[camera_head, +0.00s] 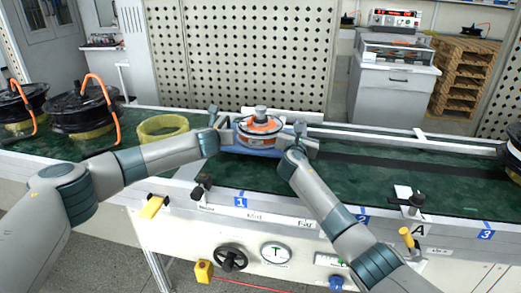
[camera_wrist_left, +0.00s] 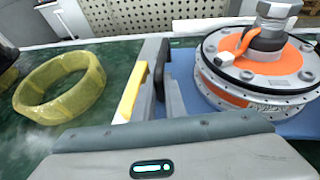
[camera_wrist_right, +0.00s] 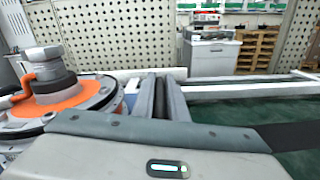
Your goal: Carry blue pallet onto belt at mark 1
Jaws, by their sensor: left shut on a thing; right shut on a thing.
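The blue pallet (camera_head: 252,152) is at the belt above mark 1 (camera_head: 241,202) and carries a hub motor (camera_head: 262,126) with an orange face and a grey shaft. The pallet also shows in the left wrist view (camera_wrist_left: 185,90). My left gripper (camera_head: 222,135) is shut on the pallet's left side. My right gripper (camera_head: 296,142) is shut on its right side, where the motor hides most of the pallet in the right wrist view. I cannot tell whether the pallet touches the belt (camera_head: 345,175).
A yellow ring (camera_head: 162,128) lies on the belt to the left. Black wheels with orange cables (camera_head: 85,112) stand farther left. Stops (camera_head: 408,200) line the front edge near marks 2 and 3 (camera_head: 486,235). The belt right of the pallet is mostly clear.

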